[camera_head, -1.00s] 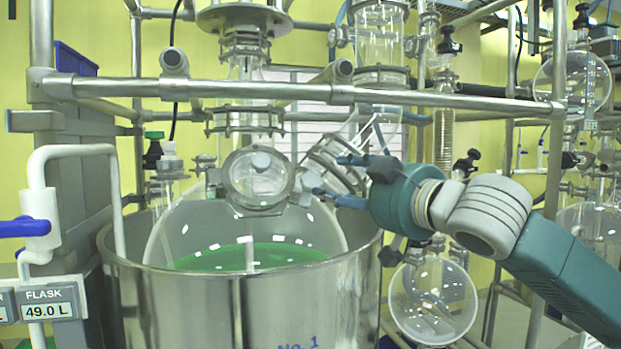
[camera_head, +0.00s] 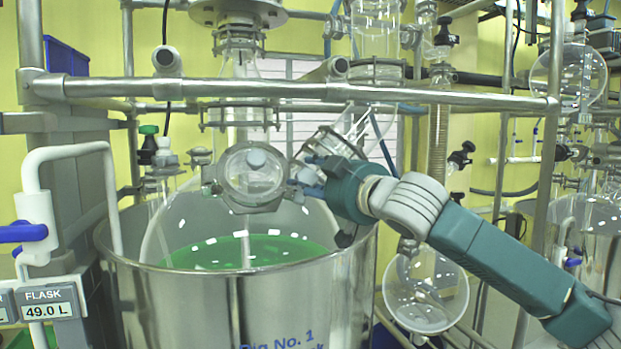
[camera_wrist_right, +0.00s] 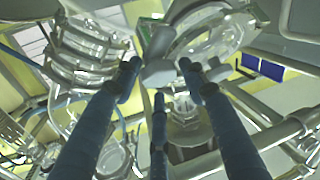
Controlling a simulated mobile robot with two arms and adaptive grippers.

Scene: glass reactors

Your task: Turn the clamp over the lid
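The round glass lid (camera_head: 254,172) with its metal ring is on the front of the large glass flask. The grey clamp (camera_head: 296,191) sits at the right edge of this lid. My right gripper (camera_head: 308,177) is at the clamp, reaching in from the right. In the right wrist view its blue fingers (camera_wrist_right: 159,80) are spread apart around a small grey piece (camera_wrist_right: 157,73) of the clamp. Contact with it cannot be told. In the head view the fingers partly hide the clamp. My left gripper is not in view.
A steel vessel (camera_head: 240,300) surrounds the flask, which holds green liquid (camera_head: 215,252). A horizontal metal rail (camera_head: 230,89) crosses above. A slanted glass neck (camera_head: 330,140) is close above my right gripper. A round glass flask (camera_head: 426,290) hangs below my right arm.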

